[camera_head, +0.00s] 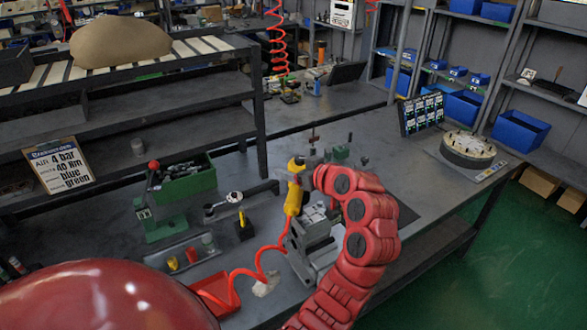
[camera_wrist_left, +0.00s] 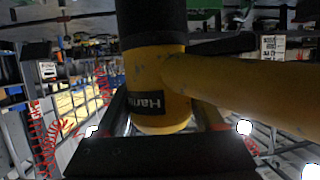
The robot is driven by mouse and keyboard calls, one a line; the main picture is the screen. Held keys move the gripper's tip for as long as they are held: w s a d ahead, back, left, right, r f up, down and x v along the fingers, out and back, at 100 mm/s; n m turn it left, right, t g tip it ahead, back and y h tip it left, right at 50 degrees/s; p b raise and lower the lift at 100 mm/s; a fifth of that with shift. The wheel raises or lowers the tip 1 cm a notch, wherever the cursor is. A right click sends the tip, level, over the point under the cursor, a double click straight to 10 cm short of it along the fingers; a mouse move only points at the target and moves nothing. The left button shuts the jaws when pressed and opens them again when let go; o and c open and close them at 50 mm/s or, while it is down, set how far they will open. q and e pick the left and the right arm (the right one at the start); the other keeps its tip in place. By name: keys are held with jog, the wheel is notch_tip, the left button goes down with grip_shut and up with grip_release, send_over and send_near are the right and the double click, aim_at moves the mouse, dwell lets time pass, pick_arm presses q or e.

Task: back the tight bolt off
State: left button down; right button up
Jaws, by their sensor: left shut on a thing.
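A yellow air tool (camera_head: 293,203) stands upright above the bench, with a red coiled hose running from its lower end. My left gripper (camera_head: 306,178) is shut on it. In the left wrist view the yellow tool body (camera_wrist_left: 160,75), with a dark label and a black upper part, fills the middle between the fingers. Below and beside the tool in the head view is a grey vise (camera_head: 322,262) with a light metal block (camera_head: 312,217) in it. The tight bolt cannot be made out, and I cannot tell whether the tool touches the block. My right gripper is not in view.
A green bin on a stand (camera_head: 185,184) with a red-knobbed lever is left of the vise. A tray of coloured cups (camera_head: 163,263) and a red tray (camera_head: 222,305) lie nearer. A sign (camera_head: 58,166) leans at left. A round fixture (camera_head: 467,150) stands at right.

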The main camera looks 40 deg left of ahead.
pick_arm(q)
jog(key=shift+f, duration=0.25)
jog(key=shift+w+a+r, duration=0.2)
jog(key=shift+w+r, duration=0.05)
jog(key=shift+r, duration=0.45)
jog(key=shift+s+r+p, duration=0.1)
jog(key=shift+r+p, duration=0.9)
jog(key=shift+r, duration=2)
jog(key=shift+d, duration=0.15)
